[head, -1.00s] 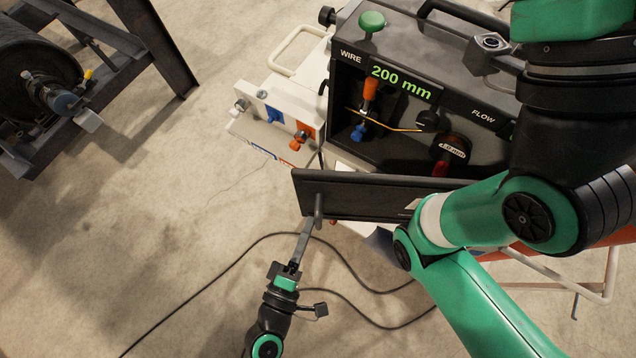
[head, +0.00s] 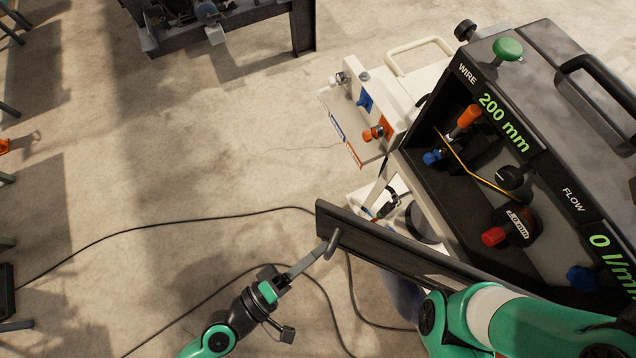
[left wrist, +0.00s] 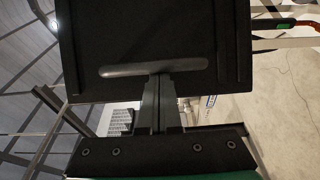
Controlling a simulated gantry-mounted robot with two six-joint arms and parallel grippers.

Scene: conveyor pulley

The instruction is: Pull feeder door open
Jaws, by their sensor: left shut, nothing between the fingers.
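The feeder door (head: 400,250) is a dark flat panel standing swung out from the front of the black wire feeder box (head: 421,130), with the inside exposed. Its grey bar handle (head: 332,243) is near the door's free left end. The handle (left wrist: 153,68) also lies across the door in the left wrist view. My left gripper (head: 325,250) reaches up from below with its fingers together and empty. Its tips (left wrist: 160,82) are at the middle of the handle; I cannot tell whether they touch it. My right gripper is not in view.
A white unit (head: 375,115) with blue and orange connectors stands left of the box. Black cables (head: 180,222) lie on the floor. A dark metal frame (head: 235,35) stands at the back. One of my green arm links covers the door's lower right part. The floor on the left is mostly clear.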

